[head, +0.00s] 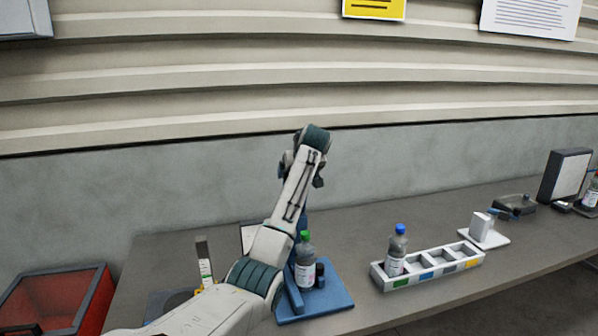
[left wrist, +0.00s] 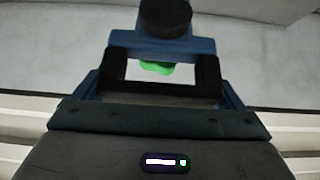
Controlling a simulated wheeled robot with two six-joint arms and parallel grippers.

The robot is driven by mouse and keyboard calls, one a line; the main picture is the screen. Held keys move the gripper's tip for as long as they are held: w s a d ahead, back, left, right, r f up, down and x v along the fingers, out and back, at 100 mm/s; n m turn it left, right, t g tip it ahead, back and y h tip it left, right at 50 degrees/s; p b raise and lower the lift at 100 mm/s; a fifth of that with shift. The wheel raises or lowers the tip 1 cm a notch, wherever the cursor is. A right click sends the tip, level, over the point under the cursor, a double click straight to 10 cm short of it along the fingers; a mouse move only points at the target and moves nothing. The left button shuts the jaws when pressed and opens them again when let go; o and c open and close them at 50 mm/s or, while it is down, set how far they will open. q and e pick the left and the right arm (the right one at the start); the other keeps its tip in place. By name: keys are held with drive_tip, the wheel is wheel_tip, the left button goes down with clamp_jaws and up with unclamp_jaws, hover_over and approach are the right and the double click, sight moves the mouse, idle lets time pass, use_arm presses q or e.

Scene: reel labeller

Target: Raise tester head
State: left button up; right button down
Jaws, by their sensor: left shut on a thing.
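The tester is a blue stand with a flat blue base (head: 332,298) and a blue post, partly hidden behind my left arm. A bottle with a green cap (head: 305,264) stands upright on the base. My left gripper (head: 287,165) is high above the stand, its fingers mostly hidden by my wrist. In the left wrist view, my gripper (left wrist: 162,58) is shut on the blue tester head (left wrist: 160,46), which has a black round part (left wrist: 165,18). The green cap (left wrist: 156,68) shows through the opening beyond the fingers. My right gripper is not in view.
A white divided tray (head: 430,275) with a blue-capped bottle (head: 397,250) stands to the right. Farther right are a white stand (head: 482,230) and a dark-framed panel (head: 566,175). A red crate (head: 85,305) is at the left. Free bench lies behind the tray.

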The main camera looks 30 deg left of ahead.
use_arm(q)
drive_tip(key=shift+f, duration=0.15)
drive_tip(key=o, duration=1.1)
drive_tip(key=shift+w+a+f, duration=0.15)
drive_tip(key=shift+a, duration=0.05)
drive_tip(key=b+v, duration=0.4)
drive_tip(key=v, duration=0.7)
drive_tip(key=shift+w+a, duration=0.1)
